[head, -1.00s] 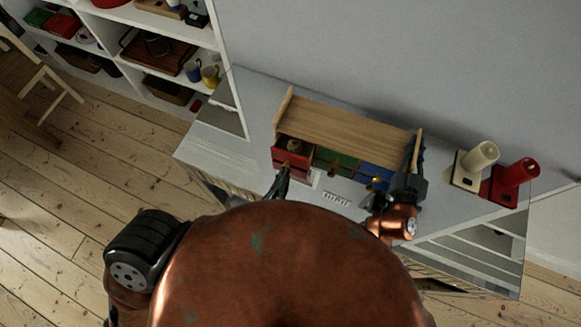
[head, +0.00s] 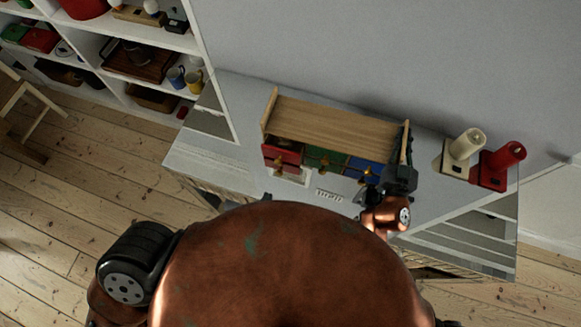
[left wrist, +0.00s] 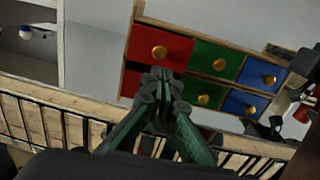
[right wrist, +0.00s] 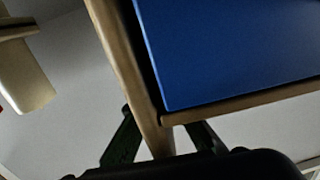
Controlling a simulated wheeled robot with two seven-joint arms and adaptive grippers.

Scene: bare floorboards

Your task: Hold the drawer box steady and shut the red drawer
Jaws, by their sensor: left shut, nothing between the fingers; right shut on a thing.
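The wooden drawer box (head: 335,122) stands on the grey table against the wall. It has red, green and blue drawers with brass knobs, in two rows in the left wrist view. My left gripper (left wrist: 160,77) is shut and empty, just before the red fronts, hiding part of the lower one. My right gripper (right wrist: 163,122) is shut on the box's right side panel (right wrist: 128,65), beside a blue drawer (right wrist: 230,50).
A white shelf unit (head: 150,65) with several items is at the far left. The tabletop left of the box is clear.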

